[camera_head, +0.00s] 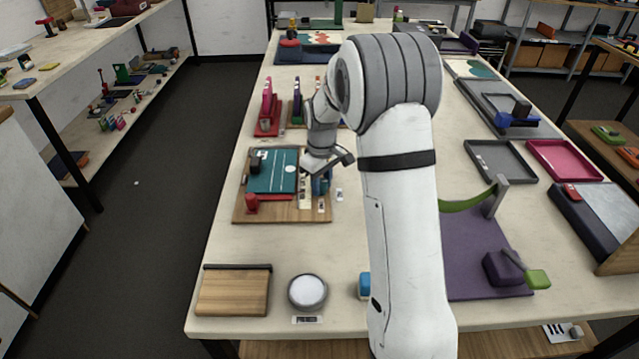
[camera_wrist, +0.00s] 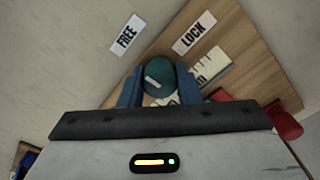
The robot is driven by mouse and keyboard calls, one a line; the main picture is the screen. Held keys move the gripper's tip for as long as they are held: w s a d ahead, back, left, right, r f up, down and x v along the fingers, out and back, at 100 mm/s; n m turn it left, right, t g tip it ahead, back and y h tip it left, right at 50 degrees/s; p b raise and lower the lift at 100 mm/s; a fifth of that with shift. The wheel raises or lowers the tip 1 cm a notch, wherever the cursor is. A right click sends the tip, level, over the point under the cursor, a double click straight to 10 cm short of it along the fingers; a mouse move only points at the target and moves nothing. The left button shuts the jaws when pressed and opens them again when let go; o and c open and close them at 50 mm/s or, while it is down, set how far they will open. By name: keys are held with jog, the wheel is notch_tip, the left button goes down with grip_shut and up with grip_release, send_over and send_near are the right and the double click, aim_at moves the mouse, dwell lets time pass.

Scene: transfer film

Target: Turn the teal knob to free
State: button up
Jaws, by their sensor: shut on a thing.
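The teal knob (camera_wrist: 172,78) shows in the middle of the wrist view, with a pale pointer mark on its top. My gripper (camera_wrist: 170,88) is shut on the knob, one blue finger on each side. A FREE label (camera_wrist: 126,34) lies to the upper left of the knob and a LOCK label (camera_wrist: 194,33) to the upper right. The pale mark is slanted; I cannot tell which label it lines up with. In the head view my gripper (camera_head: 322,176) is at the right edge of the wooden board (camera_head: 285,216), and the knob is mostly hidden there.
The board carries a teal panel (camera_head: 273,171), a red block (camera_head: 252,203) and a black block. A red part (camera_wrist: 284,121) is near my gripper in the wrist view. A round white disc (camera_head: 307,291) and a wooden plate (camera_head: 234,292) stand nearer the front edge.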

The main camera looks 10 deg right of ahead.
jog(key=shift+w+r, duration=0.15)
jog(key=o, duration=1)
jog(key=shift+r+b, duration=0.35)
jog(key=shift+r, duration=3.45)
